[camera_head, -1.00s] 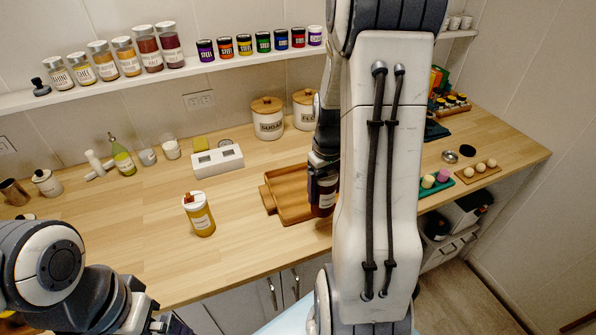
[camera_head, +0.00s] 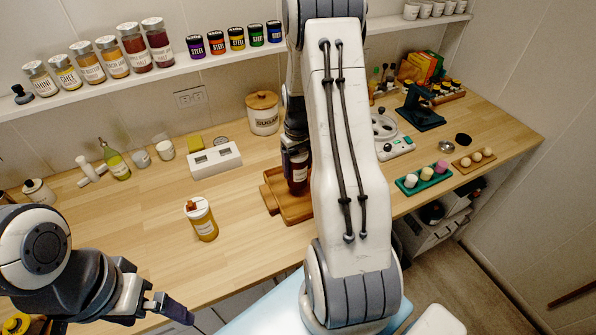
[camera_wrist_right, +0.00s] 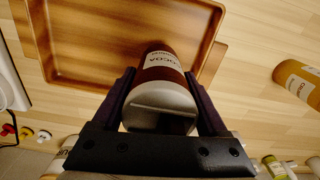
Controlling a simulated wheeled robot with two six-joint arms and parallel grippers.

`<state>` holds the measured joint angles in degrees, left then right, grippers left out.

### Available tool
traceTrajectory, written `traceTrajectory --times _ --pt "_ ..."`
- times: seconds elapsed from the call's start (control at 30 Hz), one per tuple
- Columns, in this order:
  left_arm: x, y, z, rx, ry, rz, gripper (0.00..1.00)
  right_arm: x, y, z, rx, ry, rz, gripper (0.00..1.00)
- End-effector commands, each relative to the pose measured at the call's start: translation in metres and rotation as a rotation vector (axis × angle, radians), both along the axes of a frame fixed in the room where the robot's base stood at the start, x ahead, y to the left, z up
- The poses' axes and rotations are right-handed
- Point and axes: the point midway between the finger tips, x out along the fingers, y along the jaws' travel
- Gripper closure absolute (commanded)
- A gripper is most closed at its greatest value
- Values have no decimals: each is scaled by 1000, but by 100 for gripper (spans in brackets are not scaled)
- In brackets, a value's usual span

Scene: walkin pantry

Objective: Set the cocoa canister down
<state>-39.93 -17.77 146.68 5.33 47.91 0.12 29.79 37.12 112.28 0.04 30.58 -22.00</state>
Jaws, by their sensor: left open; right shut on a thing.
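The cocoa canister (camera_head: 298,174) is dark reddish-brown with a pale label; its grey lid (camera_wrist_right: 160,106) faces the right wrist camera. My right gripper (camera_wrist_right: 160,88) is shut on it, one finger on each side. The canister is upright over the wooden tray (camera_head: 273,192), which also shows in the right wrist view (camera_wrist_right: 90,40). I cannot tell whether its base touches the tray. My right arm hides part of the tray in the head view. My left gripper (camera_head: 180,314) is open and empty near the counter's front edge, at the bottom left.
An orange-yellow jar (camera_head: 202,220) with a white lid stands left of the tray. A white sugar canister (camera_head: 263,114) and a white block with slots (camera_head: 215,160) stand behind. A green tray (camera_head: 422,178) holds small items at right.

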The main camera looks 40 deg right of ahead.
Motion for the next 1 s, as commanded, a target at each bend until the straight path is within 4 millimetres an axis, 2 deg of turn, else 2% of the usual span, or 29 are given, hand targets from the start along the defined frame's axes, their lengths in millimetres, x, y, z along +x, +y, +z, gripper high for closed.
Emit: traceTrajectory --times 0.1,0.37,0.77,0.8,0.87,1.0 --pt "0 0 5 0 0 -1 0 2 0 -6 1 2 -2 90" --pt "0 0 18 0 0 -3 0 1 -1 -38 1 2 -4 90" --pt "0 0 14 0 0 -3 0 1 -2 -46 0 -1 -3 90" --pt "0 0 14 0 0 -3 0 1 -1 -46 0 -1 -3 20" --pt "0 0 15 0 0 -3 0 1 -1 -45 0 -1 -3 0" --pt "0 0 15 0 0 -3 0 1 -1 -45 0 0 -3 0"
